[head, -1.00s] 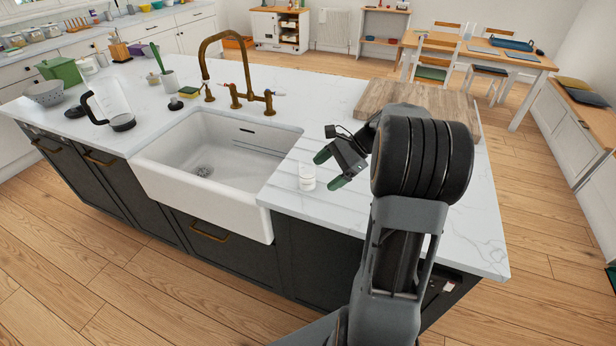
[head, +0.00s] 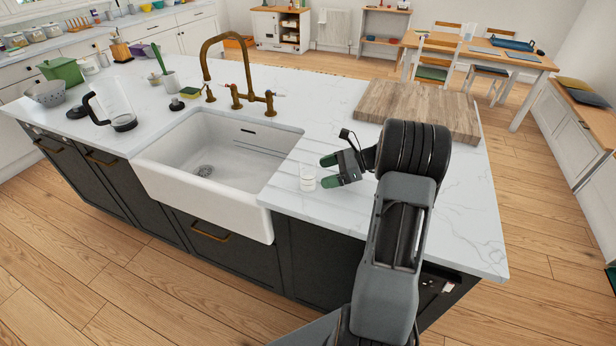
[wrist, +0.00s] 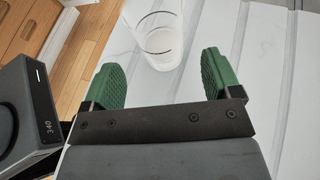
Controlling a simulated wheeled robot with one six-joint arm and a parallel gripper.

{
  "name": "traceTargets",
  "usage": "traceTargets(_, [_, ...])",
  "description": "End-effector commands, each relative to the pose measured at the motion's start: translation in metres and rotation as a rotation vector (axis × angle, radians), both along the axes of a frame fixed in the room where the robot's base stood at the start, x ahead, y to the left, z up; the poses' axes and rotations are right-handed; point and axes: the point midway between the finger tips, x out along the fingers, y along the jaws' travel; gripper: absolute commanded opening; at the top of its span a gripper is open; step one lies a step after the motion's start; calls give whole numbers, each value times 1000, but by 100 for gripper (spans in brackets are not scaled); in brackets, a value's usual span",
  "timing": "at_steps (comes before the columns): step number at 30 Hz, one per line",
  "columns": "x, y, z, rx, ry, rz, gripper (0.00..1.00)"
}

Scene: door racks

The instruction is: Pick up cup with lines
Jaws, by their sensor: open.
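The cup (head: 308,178) is a small clear glass with a whitish lower part, upright on the white marble counter just right of the sink. Any lines on it are too small to make out in the head view. In the wrist view the cup (wrist: 160,42) stands beyond the fingertips, near the middle between them. My gripper (head: 328,171) is open and empty, with green finger pads. It is low over the counter, just right of the cup, with its fingers pointing left toward it. In the wrist view my gripper (wrist: 160,68) has its fingers spread wide.
The white sink (head: 215,160) with a brass faucet (head: 235,85) lies left of the cup. A wooden board (head: 420,108) lies behind my arm. The counter's front edge is close to the cup. A glass pitcher (head: 112,103) stands far left.

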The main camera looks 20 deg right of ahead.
Motion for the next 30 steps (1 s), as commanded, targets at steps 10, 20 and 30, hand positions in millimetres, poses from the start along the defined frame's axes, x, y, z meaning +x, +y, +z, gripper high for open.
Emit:
traceTargets(10, [15,30,-11,1,3,3,84])
traceTargets(20, [23,46,-20,-2,1,0,84])
traceTargets(30, [23,45,-20,-1,0,0,65])
